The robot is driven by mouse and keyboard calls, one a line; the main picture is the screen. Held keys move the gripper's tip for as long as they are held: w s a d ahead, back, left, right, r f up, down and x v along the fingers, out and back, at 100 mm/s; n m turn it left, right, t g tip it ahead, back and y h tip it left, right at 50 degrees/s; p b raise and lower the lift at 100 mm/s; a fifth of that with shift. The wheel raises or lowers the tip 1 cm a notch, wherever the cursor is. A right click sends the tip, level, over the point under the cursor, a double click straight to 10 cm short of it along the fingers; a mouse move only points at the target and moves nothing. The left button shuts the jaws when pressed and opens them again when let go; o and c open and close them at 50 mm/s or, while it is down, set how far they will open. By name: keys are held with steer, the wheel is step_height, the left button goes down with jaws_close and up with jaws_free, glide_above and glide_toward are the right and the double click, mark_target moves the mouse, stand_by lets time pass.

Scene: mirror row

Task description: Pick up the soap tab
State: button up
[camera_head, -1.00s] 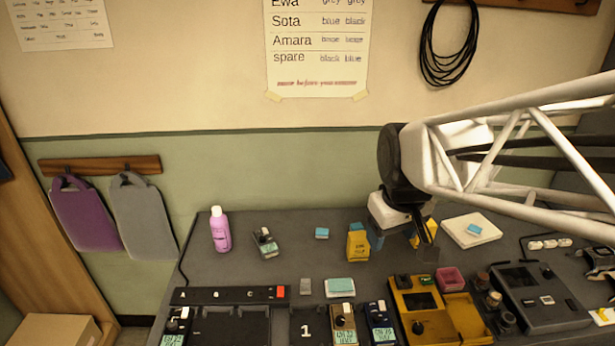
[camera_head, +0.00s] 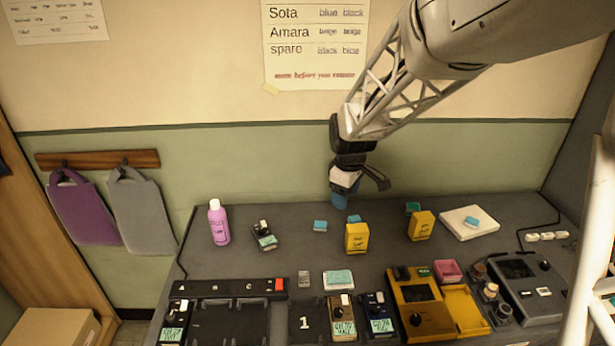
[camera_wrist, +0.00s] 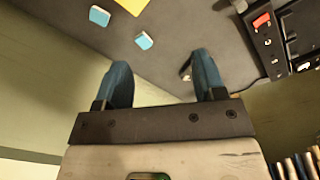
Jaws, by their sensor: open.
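Several small blue tabs lie on the grey bench, and I cannot tell for certain which is the soap tab. One blue tab with a pale side (camera_head: 320,226) lies left of the front yellow box; it also shows in the wrist view (camera_wrist: 144,40). A second tab (camera_head: 354,218) is just behind that box, also seen in the wrist view (camera_wrist: 99,16). A third (camera_head: 472,222) lies on a white slab (camera_head: 456,231). My gripper (camera_head: 343,201), with blue fingers, is above the back of the bench. In the wrist view its fingers (camera_wrist: 163,80) are apart and empty.
Two yellow boxes (camera_head: 357,238) (camera_head: 421,226) stand near the tabs. A pink bottle (camera_head: 218,222) and a small device (camera_head: 264,236) are to the left. A black rack (camera_head: 230,318) and a yellow device (camera_head: 415,300) line the front. The wall is close behind.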

mark_target(324, 224)
steer(key=w+a+f+n, duration=0.1)
steer(key=w+f, duration=0.3)
steer(key=w+a+f+n, duration=0.1)
steer(key=w+f+n, duration=0.1)
steer(key=w+f, duration=0.2)
steer(key=w+a+f+n, duration=0.1)
steer(key=w+f+n, duration=0.1)
steer(key=w+f, duration=0.2)
steer(key=shift+w+a+f+g, duration=0.15)
steer(key=shift+f+g, duration=0.05)
steer(key=shift+f, duration=0.3)
steer(key=shift+w+a+f+g, duration=0.15)
steer(key=shift+f+g, duration=0.05)
steer(key=shift+f, duration=0.25)
steer(key=shift+f, duration=0.1)
steer(key=shift+f, duration=1.2)
steer(key=shift+f, duration=0.1)
steer(key=shift+w+f, duration=0.15)
steer(key=shift+f, duration=2.35)
steer(key=c, duration=1)
steer(key=shift+r, duration=0.15)
